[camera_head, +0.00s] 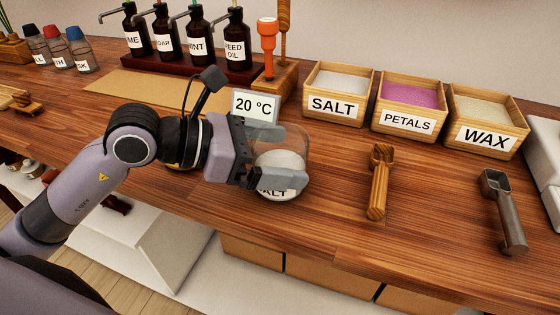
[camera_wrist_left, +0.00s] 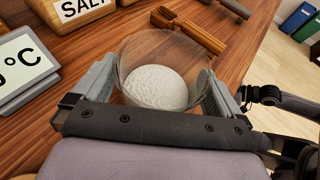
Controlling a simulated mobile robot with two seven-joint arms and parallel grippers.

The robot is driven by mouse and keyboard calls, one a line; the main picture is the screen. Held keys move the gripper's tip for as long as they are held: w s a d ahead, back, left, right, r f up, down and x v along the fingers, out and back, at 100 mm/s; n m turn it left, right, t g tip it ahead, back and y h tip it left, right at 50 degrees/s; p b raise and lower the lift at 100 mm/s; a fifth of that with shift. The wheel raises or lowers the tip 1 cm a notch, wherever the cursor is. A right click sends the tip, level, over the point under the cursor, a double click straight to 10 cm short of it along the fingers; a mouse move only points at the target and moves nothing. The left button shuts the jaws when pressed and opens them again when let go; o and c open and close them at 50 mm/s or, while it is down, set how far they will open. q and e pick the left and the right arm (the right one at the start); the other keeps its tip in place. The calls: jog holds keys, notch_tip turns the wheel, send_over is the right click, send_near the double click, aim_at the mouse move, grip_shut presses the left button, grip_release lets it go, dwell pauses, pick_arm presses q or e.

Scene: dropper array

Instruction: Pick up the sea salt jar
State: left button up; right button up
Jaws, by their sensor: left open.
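The sea salt jar (camera_head: 278,160) is a clear round glass jar with white salt inside, standing on the wooden counter. Its label is partly hidden behind a finger and ends in "ALT". My left gripper (camera_head: 270,155) is open, with one finger on each side of the jar. In the left wrist view the jar (camera_wrist_left: 158,75) sits between the fingers of the left gripper (camera_wrist_left: 158,90). I cannot tell whether either finger touches the glass. My right gripper does not show.
A "20 °C" display (camera_head: 255,106) stands just behind the jar. Boxes marked salt (camera_head: 334,106), petals (camera_head: 408,122) and wax (camera_head: 484,137) stand at the back right. A wooden scoop (camera_head: 378,185) and a metal scoop (camera_head: 507,215) lie to the right. Dark bottles (camera_head: 197,38) stand at the back.

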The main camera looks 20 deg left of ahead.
pick_arm(q)
jog(key=shift+w+d+f, duration=0.1)
jog(key=shift+d, duration=0.1)
jog(key=c, duration=1.1)
